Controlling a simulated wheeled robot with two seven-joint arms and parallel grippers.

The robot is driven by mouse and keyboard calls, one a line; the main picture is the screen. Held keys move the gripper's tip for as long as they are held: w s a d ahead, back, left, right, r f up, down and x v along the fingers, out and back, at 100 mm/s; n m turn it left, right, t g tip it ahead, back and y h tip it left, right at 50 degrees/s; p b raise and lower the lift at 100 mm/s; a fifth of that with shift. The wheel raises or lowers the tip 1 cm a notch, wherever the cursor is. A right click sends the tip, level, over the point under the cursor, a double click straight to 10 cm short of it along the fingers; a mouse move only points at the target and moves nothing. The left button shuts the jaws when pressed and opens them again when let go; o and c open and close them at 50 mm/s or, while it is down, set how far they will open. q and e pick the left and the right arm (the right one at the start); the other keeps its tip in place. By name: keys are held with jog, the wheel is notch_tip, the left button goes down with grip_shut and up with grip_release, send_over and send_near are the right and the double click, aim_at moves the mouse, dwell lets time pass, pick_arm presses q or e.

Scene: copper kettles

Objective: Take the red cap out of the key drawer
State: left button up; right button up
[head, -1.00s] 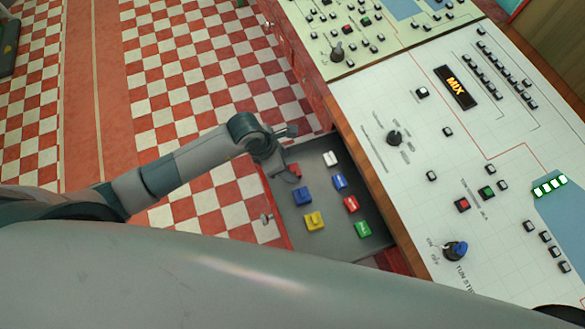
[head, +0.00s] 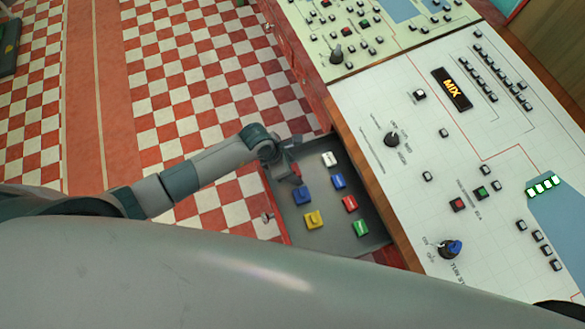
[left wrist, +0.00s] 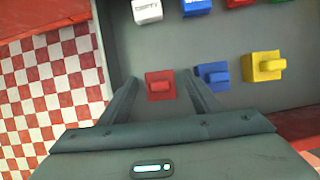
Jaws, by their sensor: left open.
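The key drawer (head: 340,246) is pulled out and holds several colored caps. A red cap (left wrist: 160,85) lies between the fingers of my left gripper (left wrist: 159,79) in the left wrist view. The fingers are open, one on each side of it, with a gap showing. In the head view my left gripper (head: 292,163) is over the drawer's far left part and mostly hides that cap. A second red cap (head: 349,203) is in the row nearer the console, between a blue cap (head: 338,181) and a green cap (head: 361,228). My right gripper is not in view.
Another blue cap (left wrist: 212,76) sits close beside the right finger, with a yellow cap (left wrist: 263,66) past it. A white cap (head: 330,158) is at the drawer's far end. The console panel (head: 400,180) overhangs the drawer's right side. Checkered floor (head: 220,90) is clear on the left.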

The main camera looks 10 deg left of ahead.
aim_at(293, 167)
pick_arm(q)
jog(key=shift+f, duration=0.1)
dwell(0.4)
jog(key=c, duration=1.1)
jog(key=shift+r+b, duration=0.5)
jog(key=shift+r, duration=0.35)
notch_tip(293, 167, up, 2)
jog(key=shift+w+r+b, duration=0.1)
jog(key=shift+r+b, duration=0.05)
jog(key=shift+b, duration=0.45)
jog(key=shift+s+d+r+b, duration=0.6)
jog(key=shift+s+d+r, duration=0.5)
jog(key=shift+d, duration=0.6)
jog(key=shift+s+d+r+b, duration=0.65)
jog(key=shift+s+d+r, duration=0.45)
jog(key=shift+d, duration=0.55)
jog(key=shift+s+d+r+b, duration=0.6)
jog(key=shift+s+d+r, duration=0.25)
jog(key=shift+d+r, duration=0.65)
